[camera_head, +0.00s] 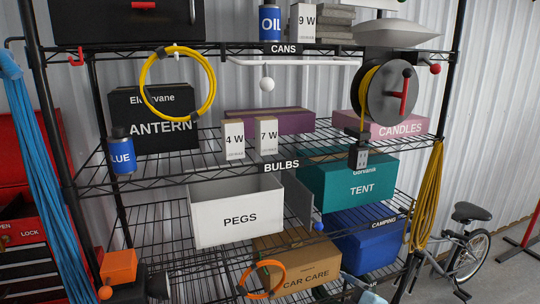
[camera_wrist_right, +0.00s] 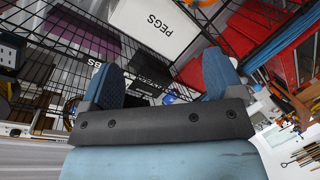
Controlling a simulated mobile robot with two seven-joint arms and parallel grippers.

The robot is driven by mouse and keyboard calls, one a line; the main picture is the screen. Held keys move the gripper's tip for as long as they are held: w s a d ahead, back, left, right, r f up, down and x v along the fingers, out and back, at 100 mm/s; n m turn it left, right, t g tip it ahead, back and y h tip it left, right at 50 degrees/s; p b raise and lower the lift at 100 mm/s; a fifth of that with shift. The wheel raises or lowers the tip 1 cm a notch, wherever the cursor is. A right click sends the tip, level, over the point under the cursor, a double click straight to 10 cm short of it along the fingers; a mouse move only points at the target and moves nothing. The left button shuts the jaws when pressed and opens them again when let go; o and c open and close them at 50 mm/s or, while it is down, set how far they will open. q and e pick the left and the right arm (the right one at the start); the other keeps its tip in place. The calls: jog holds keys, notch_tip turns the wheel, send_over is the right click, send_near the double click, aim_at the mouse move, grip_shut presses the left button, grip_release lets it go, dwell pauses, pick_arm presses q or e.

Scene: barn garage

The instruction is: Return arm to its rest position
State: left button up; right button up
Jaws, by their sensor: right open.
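My right gripper (camera_wrist_right: 162,62) shows in the right wrist view with its two blue fingers spread wide apart. I see nothing between the fingers except the wire shelving and boxes farther off. In the head view a small light-blue piece (camera_head: 370,298) shows at the bottom edge, probably part of my right arm, mostly cut off. My left gripper is not in either view.
A black wire shelf rack stands ahead, holding a white PEGS box (camera_head: 238,212), a teal TENT box (camera_head: 350,186) and a CAR CARE box (camera_head: 296,262). An orange ring (camera_head: 262,279) and a yellow cord (camera_head: 426,195) hang at its front. A bicycle (camera_head: 466,250) stands right.

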jog(key=s+d+f+m+g+h, duration=0.1)
jog(key=s+f+m, duration=0.5)
jog(key=s+f, duration=0.6)
jog(key=s+d+f+m+g+h, duration=0.1)
jog(key=s+d+f+m+h, duration=0.2)
jog(key=s+f, duration=0.9)
jog(key=s+m, duration=0.1)
jog(key=m, duration=0.2)
jog(key=shift+s+m+g, duration=0.3)
jog(key=shift+s, duration=0.05)
